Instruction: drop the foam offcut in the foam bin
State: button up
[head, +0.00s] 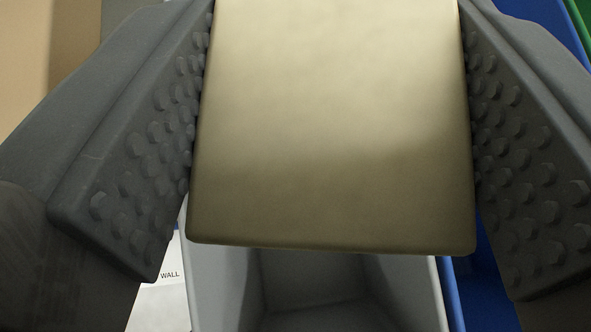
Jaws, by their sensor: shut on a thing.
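My gripper (335,238) fills the view, its two dark grey studded fingers on either side of a pale yellow-beige block, the foam offcut (335,130). The fingers are shut on its left and right sides. The block's upper end runs out of the picture. Below and behind the offcut is an open grey bin (218,285). Its lower inside shows and looks empty there; the offcut hides the rest. No label shows on this bin, so I cannot tell whether it is the foam bin.
A white label (165,300) reading "WALL" is left of the grey bin, partly hidden by the left finger. A blue bin or panel (482,290) stands close on the right. A green edge (580,30) shows at top right, and a tan surface (25,60) at top left.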

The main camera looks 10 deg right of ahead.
jog(key=shift+s+d+f+b, duration=0.1)
jog(key=shift+f+b, duration=0.55)
jog(key=shift+f, duration=0.6)
jog(key=o, duration=1)
jog(key=p+v, duration=0.2)
jog(key=v, duration=1.1)
jog(key=shift+s+r, duration=0.2)
jog(key=shift+s, duration=0.1)
